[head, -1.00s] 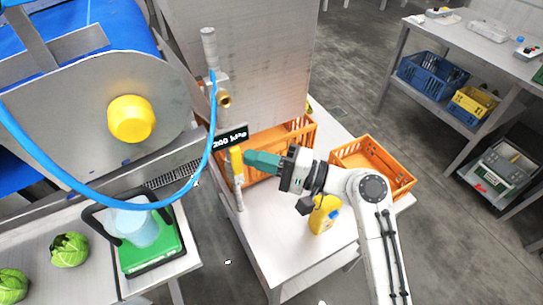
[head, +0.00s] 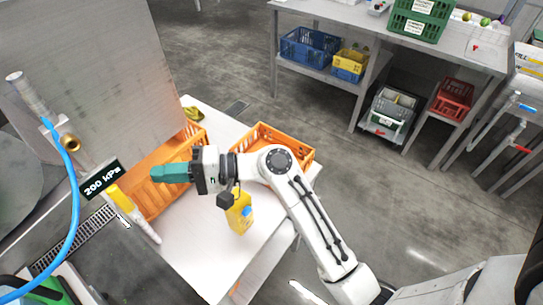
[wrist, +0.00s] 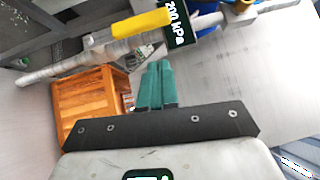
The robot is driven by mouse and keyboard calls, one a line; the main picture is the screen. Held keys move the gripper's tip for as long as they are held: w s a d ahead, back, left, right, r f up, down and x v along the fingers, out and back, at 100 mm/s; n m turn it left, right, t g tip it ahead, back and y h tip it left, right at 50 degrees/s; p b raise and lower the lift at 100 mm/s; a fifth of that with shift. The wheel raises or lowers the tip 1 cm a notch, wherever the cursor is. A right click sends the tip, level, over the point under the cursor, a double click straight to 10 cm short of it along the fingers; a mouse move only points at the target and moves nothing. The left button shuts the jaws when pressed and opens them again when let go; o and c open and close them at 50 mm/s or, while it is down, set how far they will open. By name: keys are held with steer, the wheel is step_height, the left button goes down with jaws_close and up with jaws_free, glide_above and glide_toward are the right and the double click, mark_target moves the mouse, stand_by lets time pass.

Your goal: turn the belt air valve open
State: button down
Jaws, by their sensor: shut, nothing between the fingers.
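The belt air valve's yellow lever (head: 120,198) lies roughly along its grey pipe (head: 145,227) in the head view. A black display (head: 101,181) beside it reads 200 kPa. The wrist view shows the yellow lever (wrist: 142,23) at the top, roughly in line with the pipe (wrist: 75,62), and the display (wrist: 180,22) by its right end. My gripper (head: 154,173) has green fingers, shut and empty, to the right of the lever with a gap between them. The wrist view shows the closed fingertips (wrist: 160,66) below the lever.
An orange crate (head: 165,195) stands behind the lever on the white table (head: 195,265), another orange crate (head: 300,150) farther right. A yellow bottle (head: 239,214) stands below my arm. A blue hose (head: 72,215) hangs at left. Open floor lies right of the table.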

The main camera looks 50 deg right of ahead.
steer(key=r+b+v, duration=0.1)
steer(key=b+v, duration=0.2)
steer(key=v, duration=1.5)
steer(key=shift+s+d+r+b, duration=0.2)
steer(key=shift+s+b, duration=0.1)
steer(key=shift+b, duration=0.1)
steer(key=shift+a, duration=0.1)
